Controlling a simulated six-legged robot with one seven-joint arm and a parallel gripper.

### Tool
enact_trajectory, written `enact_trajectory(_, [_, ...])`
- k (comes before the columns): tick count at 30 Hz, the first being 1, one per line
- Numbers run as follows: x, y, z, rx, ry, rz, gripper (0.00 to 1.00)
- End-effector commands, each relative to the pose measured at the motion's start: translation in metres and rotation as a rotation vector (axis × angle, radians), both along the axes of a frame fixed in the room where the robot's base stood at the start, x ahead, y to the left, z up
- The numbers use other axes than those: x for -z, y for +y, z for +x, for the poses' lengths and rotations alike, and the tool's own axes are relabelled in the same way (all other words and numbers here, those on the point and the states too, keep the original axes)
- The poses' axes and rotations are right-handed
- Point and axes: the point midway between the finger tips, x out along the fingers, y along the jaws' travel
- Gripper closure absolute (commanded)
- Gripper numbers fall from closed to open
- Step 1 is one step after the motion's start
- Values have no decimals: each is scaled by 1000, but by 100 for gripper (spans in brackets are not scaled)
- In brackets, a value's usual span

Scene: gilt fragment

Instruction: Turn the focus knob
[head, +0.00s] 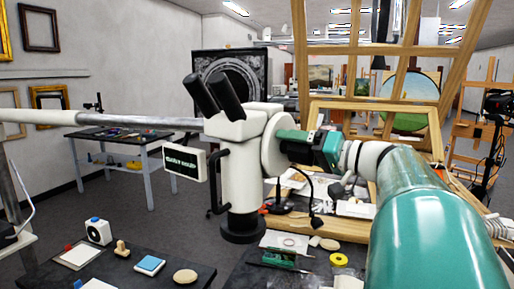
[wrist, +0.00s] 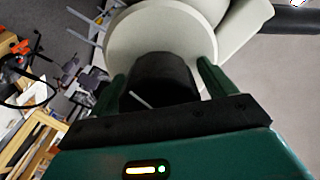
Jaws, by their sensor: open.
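The focus knob (wrist: 165,75) is a black cylinder with a white line on it, on a round pale disc (wrist: 150,32) in the wrist view. In the head view the disc (head: 276,146) sits on the right side of the white microscope body (head: 240,180), and my gripper hides the knob. My gripper (wrist: 160,80) is open, with one green finger on each side of the knob. I cannot tell whether either finger touches it. In the head view my gripper (head: 292,143) comes in from the right, close to the disc.
The microscope hangs on a long horizontal boom (head: 130,121), with black eyepieces (head: 214,97) on top and a small sign (head: 186,162) at its left. Dark work tables with small tools (head: 279,257) lie below. A wooden easel frame (head: 436,125) stands behind my arm.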

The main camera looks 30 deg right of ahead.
Motion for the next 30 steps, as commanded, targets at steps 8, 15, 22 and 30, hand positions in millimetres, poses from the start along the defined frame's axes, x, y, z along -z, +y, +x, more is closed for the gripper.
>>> enact_trajectory(8, [0,0,0,0,0,0,35])
enact_trajectory(15, [0,0,0,0,1,3,62])
enact_trajectory(22, [0,1,0,-3,47,117,62])
enact_trajectory(30, [0,-1,-1,2,91,229,62])
